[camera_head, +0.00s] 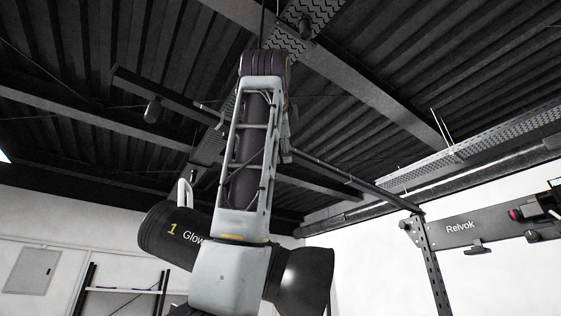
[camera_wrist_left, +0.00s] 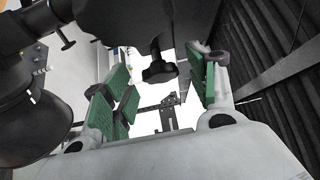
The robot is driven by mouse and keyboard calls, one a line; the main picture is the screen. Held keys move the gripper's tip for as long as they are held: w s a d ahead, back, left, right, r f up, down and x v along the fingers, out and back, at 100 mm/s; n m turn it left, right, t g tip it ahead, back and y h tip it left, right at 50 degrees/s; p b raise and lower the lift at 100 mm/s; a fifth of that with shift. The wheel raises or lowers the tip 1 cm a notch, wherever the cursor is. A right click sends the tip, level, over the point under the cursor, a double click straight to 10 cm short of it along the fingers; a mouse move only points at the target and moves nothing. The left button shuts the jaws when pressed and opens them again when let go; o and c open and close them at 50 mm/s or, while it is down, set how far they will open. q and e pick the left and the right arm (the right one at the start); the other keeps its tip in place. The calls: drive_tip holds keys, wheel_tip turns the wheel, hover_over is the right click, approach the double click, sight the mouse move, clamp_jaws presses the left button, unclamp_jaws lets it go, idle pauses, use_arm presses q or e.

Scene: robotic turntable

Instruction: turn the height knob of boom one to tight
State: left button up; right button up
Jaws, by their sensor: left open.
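A black lobed knob (camera_wrist_left: 159,72) on a short stem hangs below a dark body in the left wrist view. My left gripper (camera_wrist_left: 157,66) is open, with green-padded fingers on either side of the knob. I see no contact, and cannot tell how deep the knob lies between the pads. In the head view a black lamp (camera_head: 168,238) marked with a yellow "1" and "Glow" stands behind my left arm, which hides its middle. I cannot make out the knob or the left fingertips in the head view. My right gripper is not in view.
A dark bar (camera_head: 160,95) crosses under the ceiling behind my arm. At the right, a dark beam marked "Relvok" (camera_head: 459,228) sits on a perforated post (camera_head: 433,265). A shelf rack (camera_head: 125,291) and a grey wall panel (camera_head: 32,270) are at the lower left.

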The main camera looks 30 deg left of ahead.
use_arm(q)
drive_tip(key=v, duration=1.2)
drive_tip(key=shift+f, duration=0.1)
idle(0.7)
